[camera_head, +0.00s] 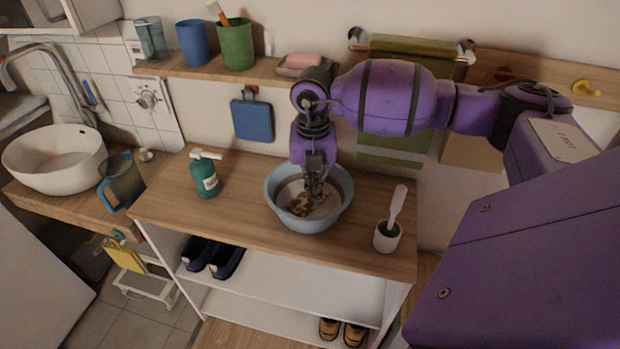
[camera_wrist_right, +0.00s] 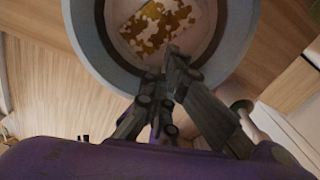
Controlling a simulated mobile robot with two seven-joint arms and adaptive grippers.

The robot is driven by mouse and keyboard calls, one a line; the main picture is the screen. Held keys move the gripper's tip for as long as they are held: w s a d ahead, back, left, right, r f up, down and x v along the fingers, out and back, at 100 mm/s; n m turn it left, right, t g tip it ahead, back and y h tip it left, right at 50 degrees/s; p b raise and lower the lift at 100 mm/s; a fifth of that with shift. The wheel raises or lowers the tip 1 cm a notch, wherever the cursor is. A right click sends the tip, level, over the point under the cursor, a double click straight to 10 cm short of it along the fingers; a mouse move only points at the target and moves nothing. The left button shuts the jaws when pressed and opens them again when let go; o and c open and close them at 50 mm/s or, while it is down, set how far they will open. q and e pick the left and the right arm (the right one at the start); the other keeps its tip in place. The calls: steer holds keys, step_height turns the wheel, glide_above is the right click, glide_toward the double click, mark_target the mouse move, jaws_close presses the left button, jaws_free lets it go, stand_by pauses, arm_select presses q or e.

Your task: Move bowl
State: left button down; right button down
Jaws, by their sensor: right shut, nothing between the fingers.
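A light blue-grey bowl (camera_head: 308,222) stands upright on the wooden top of a white shelf unit. Something patterned in brown and white (camera_head: 300,203) lies inside it. My right gripper (camera_head: 314,197) points down into the bowl's opening, shut and empty. In the right wrist view the bowl (camera_wrist_right: 88,40) fills the upper middle, and my gripper fingertips (camera_wrist_right: 170,60) are together over its near part, with the patterned piece (camera_wrist_right: 155,25) beyond them. I cannot tell whether the fingers touch the bowl. My left gripper is not in view.
A green soap bottle (camera_head: 204,177) stands left of the bowl, and a white cup with a brush (camera_head: 387,236) stands right. A wall shelf (camera_head: 215,70) with cups is behind. A white basin (camera_head: 55,160) is far left. The wooden top (camera_head: 240,190) is bare between bottle and bowl.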

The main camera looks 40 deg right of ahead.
step_height(320, 180, down, 6)
steer(key=shift+w+f, duration=0.1)
steer(key=shift+w, duration=0.05)
stand_by(0.5)
